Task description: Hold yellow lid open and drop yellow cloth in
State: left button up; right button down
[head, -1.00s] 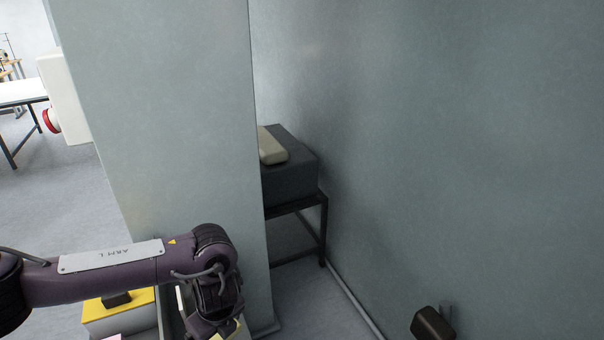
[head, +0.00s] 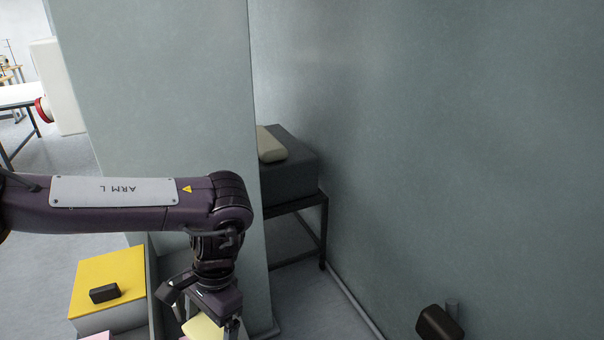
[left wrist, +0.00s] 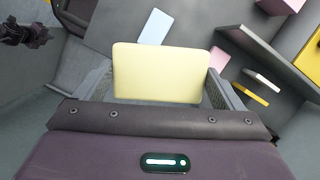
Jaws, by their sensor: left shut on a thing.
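The yellow lid (head: 93,270) lies flat and looks closed on a pale bin at the lower left of the head view, with a black handle on top. It also shows at the right edge of the left wrist view (left wrist: 313,58). My left gripper (head: 203,316) is to the right of the lid, pointing down. It is shut on a pale yellow cloth (left wrist: 160,72), which looks flat and rectangular between the fingers. The cloth's lower part (head: 203,329) is cut off at the head view's bottom edge.
A grey pillar (head: 160,110) rises right behind my left arm. A dark table (head: 310,200) with a beige item stands behind it.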

aim_at(195, 338)
pick_arm(q)
jog(key=n, duration=0.1)
jog(key=a+r+n+h+b, duration=0.1)
jog(key=n, duration=0.1)
jog(key=s+n, duration=0.1)
jog(key=n, duration=0.1)
jog(key=shift+s+a+r+g, duration=0.1)
jog(key=shift+a+r+g, duration=0.2)
jog(key=shift+a, duration=0.1)
jog(key=shift+s+a+r+n+h+b, duration=0.2)
jog(key=shift+r+n+h+b, duration=0.1)
jog(key=shift+n, duration=0.45)
jog(key=shift+s+a+r+n+h+b, duration=0.15)
jog(key=shift+r+n+h, duration=0.1)
jog(key=shift+n, duration=0.5)
jog(key=shift+f, duration=0.1)
